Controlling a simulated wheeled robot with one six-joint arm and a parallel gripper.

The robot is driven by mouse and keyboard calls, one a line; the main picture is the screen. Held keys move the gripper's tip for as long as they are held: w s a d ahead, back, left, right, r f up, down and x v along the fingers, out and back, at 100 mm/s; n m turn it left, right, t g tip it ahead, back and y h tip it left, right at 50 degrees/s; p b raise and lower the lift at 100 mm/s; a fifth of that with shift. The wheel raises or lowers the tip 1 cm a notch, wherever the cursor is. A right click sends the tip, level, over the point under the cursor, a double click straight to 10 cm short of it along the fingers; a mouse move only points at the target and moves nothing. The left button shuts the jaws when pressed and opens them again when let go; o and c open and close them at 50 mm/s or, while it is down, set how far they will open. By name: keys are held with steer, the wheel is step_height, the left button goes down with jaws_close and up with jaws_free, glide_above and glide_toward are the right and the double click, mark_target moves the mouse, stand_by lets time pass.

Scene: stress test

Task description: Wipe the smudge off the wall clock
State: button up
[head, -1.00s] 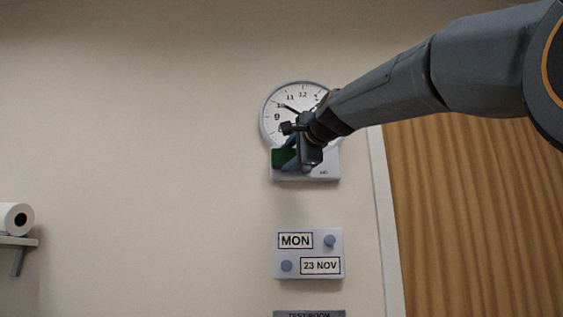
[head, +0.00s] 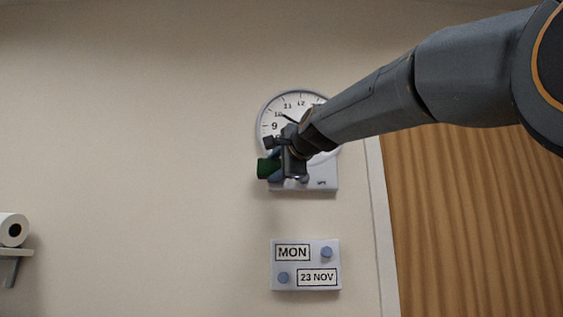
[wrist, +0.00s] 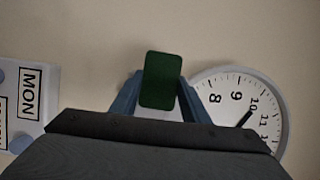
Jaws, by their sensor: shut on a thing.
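The wall clock (head: 272,113) hangs on the wall, round and white with a grey rim, above a white box-like panel (head: 322,184). My arm covers its right and lower parts. In the wrist view the clock (wrist: 225,82) is at the right, partly hidden by my gripper; I see no smudge on the visible face. My gripper (head: 279,168) is in front of the clock's lower left, shut on a dark green block, perhaps a sponge or eraser (wrist: 161,80). The green block also shows in the head view (head: 265,168). I cannot tell whether it touches anything.
A calendar board (head: 305,265) reading MON 23 NOV is below the clock; its edge shows in the wrist view (wrist: 48,85). A wooden door (head: 470,220) with a white frame stands at right. A paper roll (head: 14,229) sits on a shelf at far left. The wall left of the clock is bare.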

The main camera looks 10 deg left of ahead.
steer(key=shift+s+d, duration=0.25)
steer(key=shift+s, duration=0.7)
steer(key=shift+s+d, duration=0.2)
steer(key=shift+s, duration=0.8)
steer(key=shift+s+d, duration=0.25)
steer(key=shift+s, duration=0.7)
steer(key=shift+s, duration=0.1)
steer(key=s, duration=0.1)
steer(key=s+p, duration=0.1)
steer(key=shift+s+d+p, duration=0.3)
steer(key=shift+s+d, duration=0.05)
steer(key=shift+s, duration=0.05)
